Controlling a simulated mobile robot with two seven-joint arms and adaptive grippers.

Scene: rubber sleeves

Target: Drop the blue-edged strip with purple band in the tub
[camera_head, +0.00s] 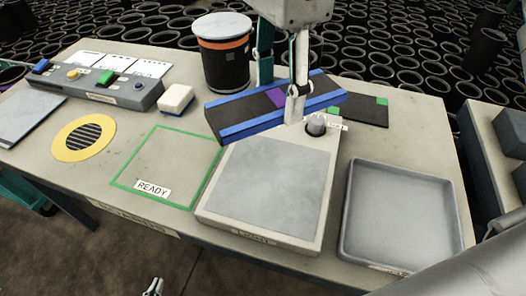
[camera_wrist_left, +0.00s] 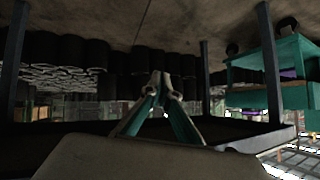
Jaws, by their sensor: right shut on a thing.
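The dark strip (camera_head: 237,112) has blue long edges and a purple band (camera_head: 277,97) across it. My right gripper (camera_head: 294,104) is shut on it just right of the purple band. The strip is held above the back of the pale scale-like block, slightly tilted. The grey tub (camera_head: 402,218), square and shallow, stands at the right of the table and looks empty.
The pale block (camera_head: 268,188) with a grey plate and knob stands left of the tub. A green READY frame (camera_head: 190,132), white-topped block (camera_head: 176,99), yellow-ringed grille (camera_head: 84,138), switch panel (camera_head: 110,88) and lidded black drum (camera_head: 226,65) lie further left. A dark green-cornered piece (camera_head: 362,110) lies behind.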

